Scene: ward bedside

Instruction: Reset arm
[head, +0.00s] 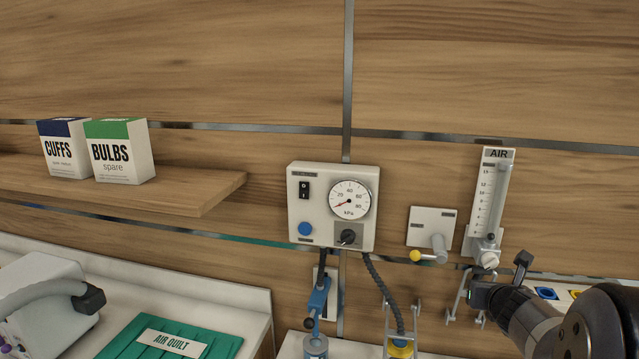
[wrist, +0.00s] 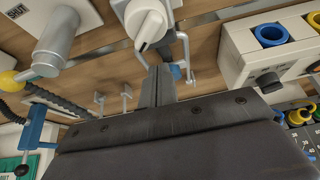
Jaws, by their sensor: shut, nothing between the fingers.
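My gripper (wrist: 158,85) shows in the wrist view with its two dark fingers together and nothing between them. Its fingertips point at the wall, just below the white knob (wrist: 148,24) of the air flowmeter. In the head view my dark arm comes in from the lower right. The AIR flowmeter (head: 490,200) hangs on the wall just above its end.
A gauge box (head: 333,205) and a valve plate (head: 432,222) with a yellow-tipped lever are left of the flowmeter. Wire hooks hang below. A socket box (wrist: 270,45) is close on the right. A shelf (head: 150,188) holds two cartons. The upper wall is clear.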

